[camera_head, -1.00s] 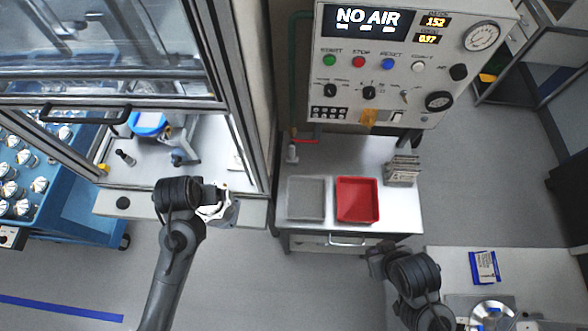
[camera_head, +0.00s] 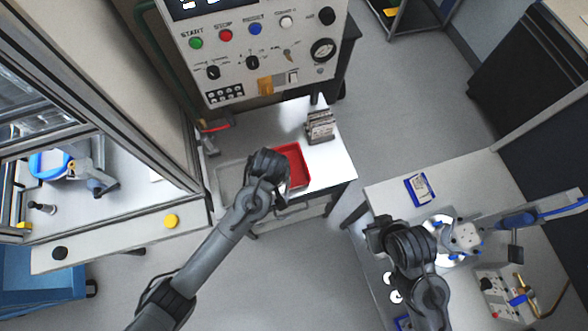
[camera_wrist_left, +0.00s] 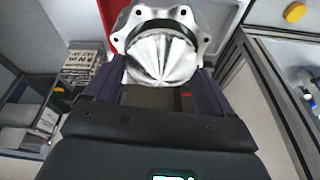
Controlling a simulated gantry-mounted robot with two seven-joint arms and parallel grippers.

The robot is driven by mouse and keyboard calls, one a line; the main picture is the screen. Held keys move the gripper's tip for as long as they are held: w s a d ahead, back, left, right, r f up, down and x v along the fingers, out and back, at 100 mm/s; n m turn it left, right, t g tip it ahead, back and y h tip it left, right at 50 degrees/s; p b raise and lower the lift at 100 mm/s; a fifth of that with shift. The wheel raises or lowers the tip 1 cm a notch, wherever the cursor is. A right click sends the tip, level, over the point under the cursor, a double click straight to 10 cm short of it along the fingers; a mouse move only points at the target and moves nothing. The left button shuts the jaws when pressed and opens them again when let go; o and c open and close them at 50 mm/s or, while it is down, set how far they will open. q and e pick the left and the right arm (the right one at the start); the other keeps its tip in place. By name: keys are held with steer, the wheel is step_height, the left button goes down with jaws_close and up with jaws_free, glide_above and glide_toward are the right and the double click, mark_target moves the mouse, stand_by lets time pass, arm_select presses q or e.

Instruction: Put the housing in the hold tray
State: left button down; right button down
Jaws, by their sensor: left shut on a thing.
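The housing (camera_wrist_left: 155,50), a silvery flanged metal part with bolt holes and a ribbed pale centre, sits between the fingers of my left gripper (camera_wrist_left: 152,85) in the left wrist view. In the head view my left gripper (camera_head: 283,190) is over the front left part of the red tray (camera_head: 299,165), and the arm hides most of the housing. A grey tray (camera_head: 228,182) lies just left of the red one, partly covered by my arm. I cannot read a label on either tray. My right gripper (camera_head: 378,236) is by the right-hand bench; its fingers are unclear.
A rack of thin plates (camera_head: 320,126) stands behind the red tray on the white table (camera_head: 335,165). The control panel (camera_head: 262,55) rises behind. A glass-fronted cabinet is at left with a yellow button (camera_head: 171,221) on its ledge. A blue-and-white packet (camera_head: 419,189) lies on the right bench.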

arm_select(q)
steer(key=d, duration=0.8)
steer(key=w+a+f+b, duration=0.2)
steer(key=w+a+f, duration=0.1)
steer(key=w+f, duration=0.4)
steer(key=shift+w+f+m+b, duration=0.3)
steer(key=shift+w+m+b, duration=0.1)
steer(key=shift+w, duration=1.3)
steer(key=shift+a+f, duration=0.1)
step_height(320, 180, down, 4)
steer(key=b, duration=0.4)
steer(key=shift+r, duration=0.2)
steer(key=shift+f, duration=0.15)
